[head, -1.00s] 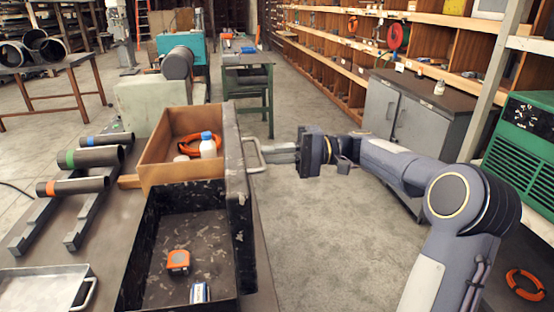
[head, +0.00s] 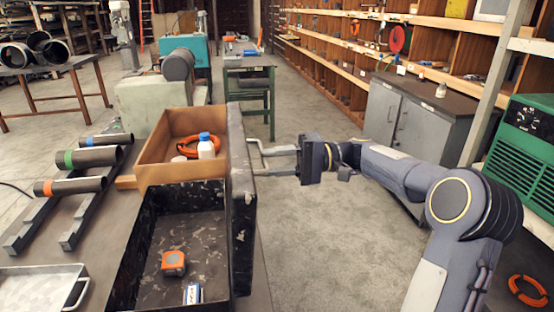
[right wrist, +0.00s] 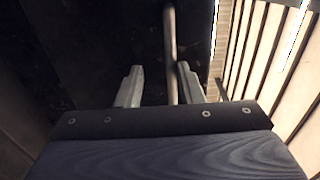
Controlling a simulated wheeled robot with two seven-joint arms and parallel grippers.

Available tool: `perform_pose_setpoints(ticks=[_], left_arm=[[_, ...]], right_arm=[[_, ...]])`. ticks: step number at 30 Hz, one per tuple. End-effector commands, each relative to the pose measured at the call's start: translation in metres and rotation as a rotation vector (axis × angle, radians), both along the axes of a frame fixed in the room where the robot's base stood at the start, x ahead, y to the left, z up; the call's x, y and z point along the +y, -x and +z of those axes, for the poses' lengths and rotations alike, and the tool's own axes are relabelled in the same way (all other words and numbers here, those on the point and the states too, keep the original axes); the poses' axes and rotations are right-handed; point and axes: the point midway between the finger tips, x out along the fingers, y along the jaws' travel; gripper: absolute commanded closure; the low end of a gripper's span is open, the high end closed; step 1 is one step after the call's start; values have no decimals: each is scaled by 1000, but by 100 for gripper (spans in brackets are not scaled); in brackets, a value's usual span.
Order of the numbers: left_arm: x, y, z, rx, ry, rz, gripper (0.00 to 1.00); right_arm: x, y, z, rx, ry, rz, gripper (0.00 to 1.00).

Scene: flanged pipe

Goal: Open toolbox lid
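The black toolbox (head: 183,235) stands open on the bench at the lower middle of the head view. Its lid (head: 241,200) stands roughly upright along the right side. A pale bar handle (head: 257,155) sticks out from the lid's outer face. My right gripper (head: 275,161) is beside the handle, right of the lid. In the right wrist view, the fingers (right wrist: 160,88) are apart, with the handle bar (right wrist: 169,40) running between them, nearer the right finger. Contact cannot be made out. My left gripper is out of view.
An orange tape measure (head: 173,263) lies inside the toolbox. A wooden tray (head: 152,172) holding a white bottle (head: 206,146) and an orange coil sits at its far end. Pipes on a rack (head: 80,187) lie left.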

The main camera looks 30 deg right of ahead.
Motion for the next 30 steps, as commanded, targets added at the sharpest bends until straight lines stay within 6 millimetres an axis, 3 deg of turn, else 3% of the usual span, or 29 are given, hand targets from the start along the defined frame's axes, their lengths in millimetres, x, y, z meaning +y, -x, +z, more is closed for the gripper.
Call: perform_pose_setpoints(ticks=[11,22,30], left_arm=[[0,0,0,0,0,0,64],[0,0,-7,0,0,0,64],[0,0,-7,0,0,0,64]], right_arm=[[-6,1,3,-5,0,-4,67],[-62,17,1,-4,1,-5,67],[-75,21,1,-2,0,-1,67]])
